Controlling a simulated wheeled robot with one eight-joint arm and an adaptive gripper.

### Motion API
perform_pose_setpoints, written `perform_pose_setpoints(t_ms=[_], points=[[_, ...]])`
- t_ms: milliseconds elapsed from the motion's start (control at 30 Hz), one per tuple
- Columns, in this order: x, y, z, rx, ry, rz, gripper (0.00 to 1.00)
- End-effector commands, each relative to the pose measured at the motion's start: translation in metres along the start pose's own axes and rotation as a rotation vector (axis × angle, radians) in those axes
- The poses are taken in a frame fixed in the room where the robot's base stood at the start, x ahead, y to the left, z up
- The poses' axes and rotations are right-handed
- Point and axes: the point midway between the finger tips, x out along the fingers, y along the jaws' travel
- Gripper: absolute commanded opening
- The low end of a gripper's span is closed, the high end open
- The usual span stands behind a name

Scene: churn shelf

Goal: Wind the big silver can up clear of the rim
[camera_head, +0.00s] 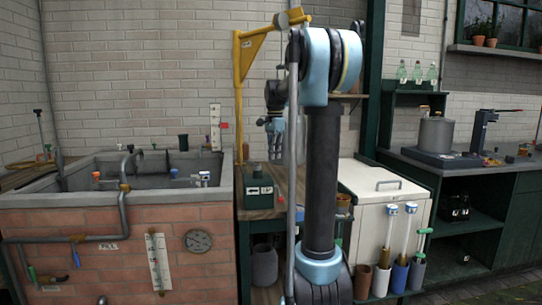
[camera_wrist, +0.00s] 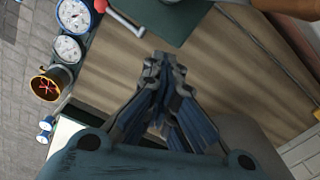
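My gripper (camera_head: 273,130) hangs fingers-down above the wooden bench, in front of the yellow hoist post (camera_head: 241,100). In the wrist view its fingers (camera_wrist: 164,68) come together at the tips with nothing between them. A dark green box (camera_head: 258,186) stands on the bench below; a dark green surface, likely its top, shows in the wrist view (camera_wrist: 170,18). A pale crank arm with a red grip (camera_wrist: 122,21) lies beside it, apart from my fingers. A silver lidded can (camera_head: 436,134) stands on the right counter; I cannot tell if it is the task's can. No can shows above the trough rim.
A brick trough (camera_head: 130,240) with a grey rim stands left of the bench (camera_head: 285,200). My arm hides part of the bench and hoist.

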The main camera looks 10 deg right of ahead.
Motion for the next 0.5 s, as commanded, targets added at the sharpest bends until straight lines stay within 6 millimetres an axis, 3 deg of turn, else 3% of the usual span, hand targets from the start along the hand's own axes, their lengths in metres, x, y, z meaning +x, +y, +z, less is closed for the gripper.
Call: perform_pose_setpoints(t_ms=[67,200,500], points=[[-0.0001,-0.0005,0.0001,0.0,0.0,0.0,0.0],[-0.0001,-0.0006,0.0001,0.0,0.0,0.0,0.22],[-0.0004,-0.0007,0.0002,0.0,0.0,0.0,0.22]])
